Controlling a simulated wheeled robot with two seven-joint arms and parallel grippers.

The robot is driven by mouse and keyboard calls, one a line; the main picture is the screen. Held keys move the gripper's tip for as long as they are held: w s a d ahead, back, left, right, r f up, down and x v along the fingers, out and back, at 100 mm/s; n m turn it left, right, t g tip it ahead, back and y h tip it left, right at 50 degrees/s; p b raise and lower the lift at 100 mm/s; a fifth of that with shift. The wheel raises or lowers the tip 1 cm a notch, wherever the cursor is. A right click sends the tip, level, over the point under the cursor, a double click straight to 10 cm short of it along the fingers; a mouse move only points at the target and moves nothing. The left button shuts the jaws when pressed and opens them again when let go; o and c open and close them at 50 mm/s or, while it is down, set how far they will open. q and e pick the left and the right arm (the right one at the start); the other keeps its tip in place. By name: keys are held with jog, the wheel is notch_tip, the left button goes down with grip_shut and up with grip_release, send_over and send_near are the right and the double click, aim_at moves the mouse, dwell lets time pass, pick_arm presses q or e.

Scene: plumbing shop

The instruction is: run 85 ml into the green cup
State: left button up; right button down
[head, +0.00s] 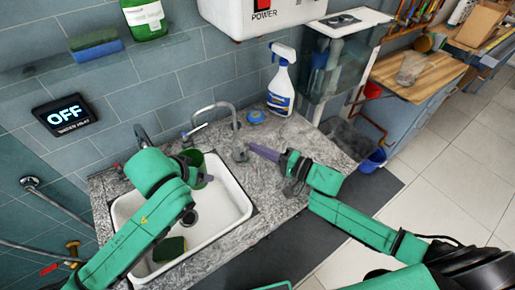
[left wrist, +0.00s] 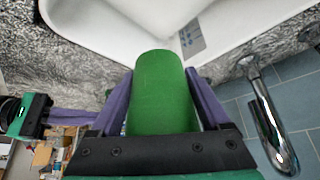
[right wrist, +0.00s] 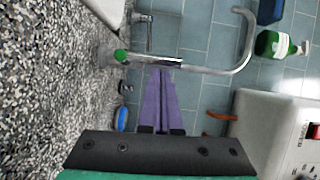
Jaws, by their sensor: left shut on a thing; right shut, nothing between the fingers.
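The green cup (head: 192,158) is over the sink, below the spout end of the arched tap (head: 236,125), with a gap between. My left gripper (head: 207,179) is shut on the cup; the left wrist view shows the cup (left wrist: 163,95) between its purple fingers. The cup's inside and any water in it cannot be made out. My right gripper (head: 254,149) is shut and empty, its tips close to the tap's base. In the right wrist view its fingers (right wrist: 162,80) point at the tap body with a green cap (right wrist: 121,55); contact cannot be told.
The white sink (head: 235,208) holds a sponge (head: 169,249). A spray bottle (head: 281,82) and a blue disc (head: 256,116) stand on the counter behind the tap. A second chrome tap (head: 143,138) is at the back left.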

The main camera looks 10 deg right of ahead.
pick_arm(q)
jog(key=shift+s+a, duration=0.1)
pick_arm(e)
jog(key=w+d, duration=0.2)
jog(key=d, duration=0.1)
jog(key=shift+r, duration=0.15)
jog(key=v, duration=0.9)
jog(key=shift+s+d, duration=0.2)
jog(key=shift+s, duration=0.05)
jog(key=shift+d, duration=0.2)
